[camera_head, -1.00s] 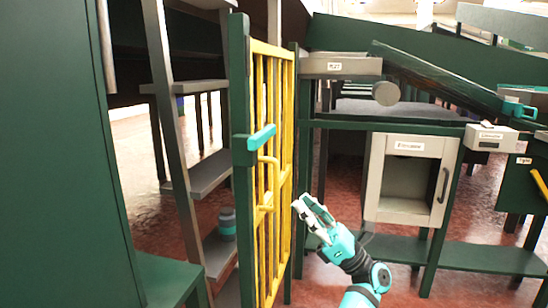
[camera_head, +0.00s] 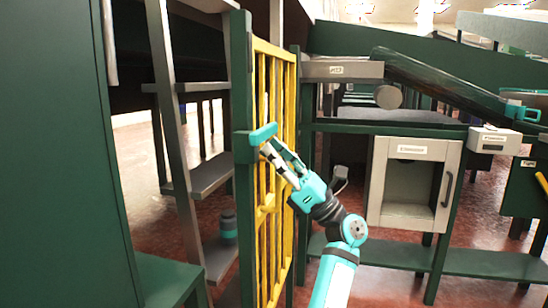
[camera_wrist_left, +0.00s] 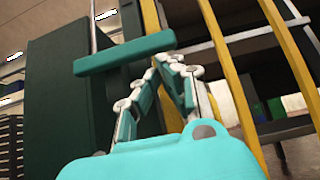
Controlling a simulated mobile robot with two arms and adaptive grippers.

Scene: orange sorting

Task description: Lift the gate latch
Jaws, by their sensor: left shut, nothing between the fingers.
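The gate latch (camera_head: 263,134) is a short teal bar on the green post at the left edge of the yellow barred gate (camera_head: 267,235). My left gripper (camera_head: 268,148) is shut and empty, with its fingertips just below the latch. In the left wrist view the latch (camera_wrist_left: 125,53) crosses level above the fingertips (camera_wrist_left: 163,62). I cannot tell whether they touch it. My right gripper is out of view.
A green post (camera_head: 240,85) and grey shelves (camera_head: 211,173) stand left of the gate. A large green panel (camera_head: 60,150) fills the far left. Right of the gate are a grey cabinet (camera_head: 450,190) and a low green shelf (camera_head: 495,264).

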